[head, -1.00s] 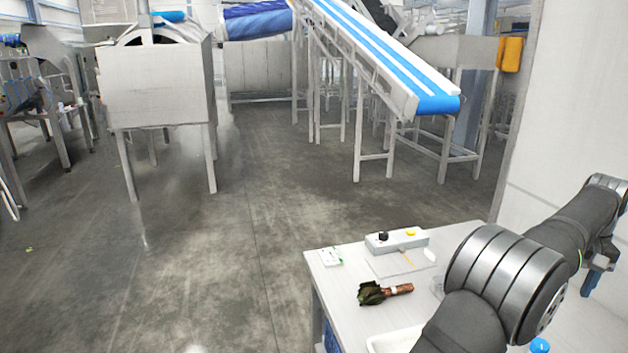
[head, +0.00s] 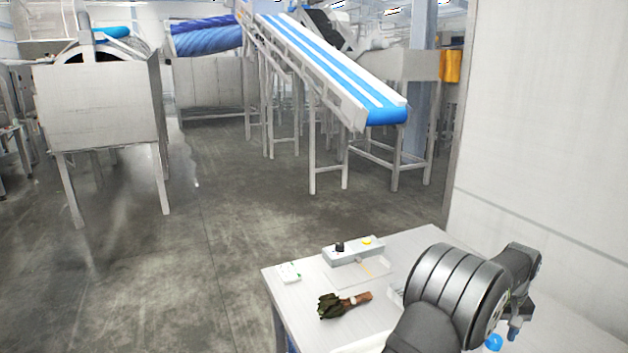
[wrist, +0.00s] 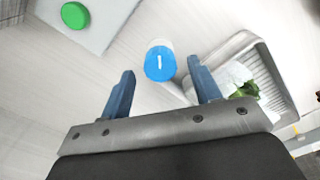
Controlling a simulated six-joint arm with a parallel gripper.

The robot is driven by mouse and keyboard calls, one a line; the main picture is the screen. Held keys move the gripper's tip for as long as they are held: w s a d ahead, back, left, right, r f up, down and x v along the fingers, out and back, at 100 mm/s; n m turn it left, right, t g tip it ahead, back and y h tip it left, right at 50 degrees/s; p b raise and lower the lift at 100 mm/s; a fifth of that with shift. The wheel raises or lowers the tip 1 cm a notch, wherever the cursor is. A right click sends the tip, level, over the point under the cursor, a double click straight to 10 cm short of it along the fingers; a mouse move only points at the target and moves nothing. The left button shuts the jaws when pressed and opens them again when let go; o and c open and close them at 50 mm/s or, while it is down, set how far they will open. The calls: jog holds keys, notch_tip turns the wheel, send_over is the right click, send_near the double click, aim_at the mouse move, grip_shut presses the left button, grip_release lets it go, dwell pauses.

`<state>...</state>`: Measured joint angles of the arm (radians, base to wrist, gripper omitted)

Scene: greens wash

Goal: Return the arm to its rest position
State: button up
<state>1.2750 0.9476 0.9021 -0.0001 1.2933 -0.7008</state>
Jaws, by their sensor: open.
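My arm (head: 455,290) is folded at the lower right of the head view, over the white table (head: 395,252). My gripper (wrist: 161,66) points down with its two blue fingers wide apart. Nothing is held between them. It also shows at the right end of my arm in the head view (head: 515,331). A white bottle with a blue cap (wrist: 159,64) stands below and ahead of the fingertips. Its cap shows in the head view (head: 494,342), beside the gripper. My arm hides part of the table.
A metal tray (wrist: 284,78) with white and green contents is right of the fingers. A pale wall stands at right.

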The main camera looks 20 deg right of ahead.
jog(key=shift+f, duration=0.7)
jog(key=shift+r, duration=0.1)
